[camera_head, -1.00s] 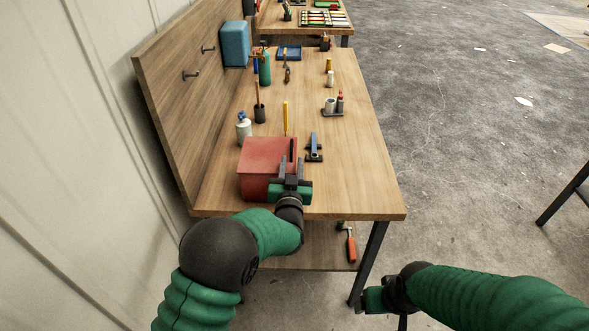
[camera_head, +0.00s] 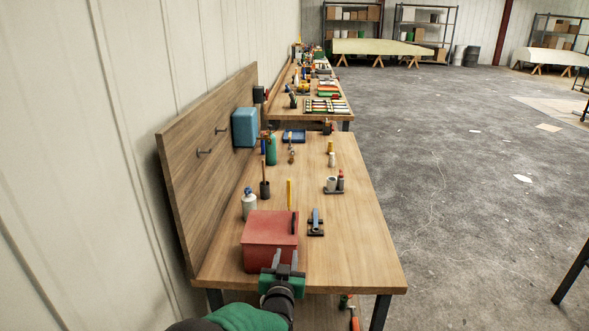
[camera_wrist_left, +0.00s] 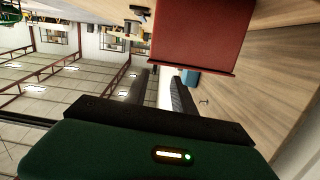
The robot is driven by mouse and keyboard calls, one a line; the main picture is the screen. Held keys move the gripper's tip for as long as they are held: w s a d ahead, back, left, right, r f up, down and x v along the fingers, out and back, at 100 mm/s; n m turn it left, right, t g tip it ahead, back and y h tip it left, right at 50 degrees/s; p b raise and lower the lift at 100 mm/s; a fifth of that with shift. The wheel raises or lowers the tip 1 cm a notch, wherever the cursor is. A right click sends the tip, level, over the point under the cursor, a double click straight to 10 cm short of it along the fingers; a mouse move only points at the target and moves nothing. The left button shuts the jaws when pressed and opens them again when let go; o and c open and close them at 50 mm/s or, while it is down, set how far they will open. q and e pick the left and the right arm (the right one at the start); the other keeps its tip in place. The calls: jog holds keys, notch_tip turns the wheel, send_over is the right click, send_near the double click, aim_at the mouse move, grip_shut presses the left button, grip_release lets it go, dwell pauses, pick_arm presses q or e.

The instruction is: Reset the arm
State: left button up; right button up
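My left gripper (camera_head: 285,262) is at the near edge of the workbench, by the near right corner of a red box (camera_head: 268,233). Its two dark fingers stand apart with nothing between them. The left wrist view shows the same gap between the fingers (camera_wrist_left: 161,88), with the red box (camera_wrist_left: 194,35) above them in the picture. I cannot tell whether the gripper touches the box. My right arm and gripper are out of view.
The wooden workbench (camera_head: 362,245) carries a white bottle (camera_head: 249,206), a yellow stick (camera_head: 290,193), a blue-handled tool (camera_head: 316,222) and a green bottle (camera_head: 271,149). A blue box (camera_head: 244,127) is on the back panel. Grey floor lies open to the right.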

pick_arm(q)
jog(key=s+a+f+g, duration=0.2)
jog(key=s+a+g, duration=0.2)
jog(key=s, duration=0.8)
jog(key=s+a+f+n+g+p, duration=0.1)
jog(key=s+a+f+g, duration=0.2)
jog(key=s, duration=0.9)
jog(key=s+a+f+g+y+p, duration=0.1)
jog(key=s+a+f+g, duration=0.1)
jog(key=s+a+g, duration=0.5)
jog(key=s+a, duration=0.3)
jog(key=s, duration=0.2)
jog(key=shift+s+f+n, duration=0.2)
jog(key=shift+s+n, duration=0.1)
jog(key=shift+a, duration=0.3)
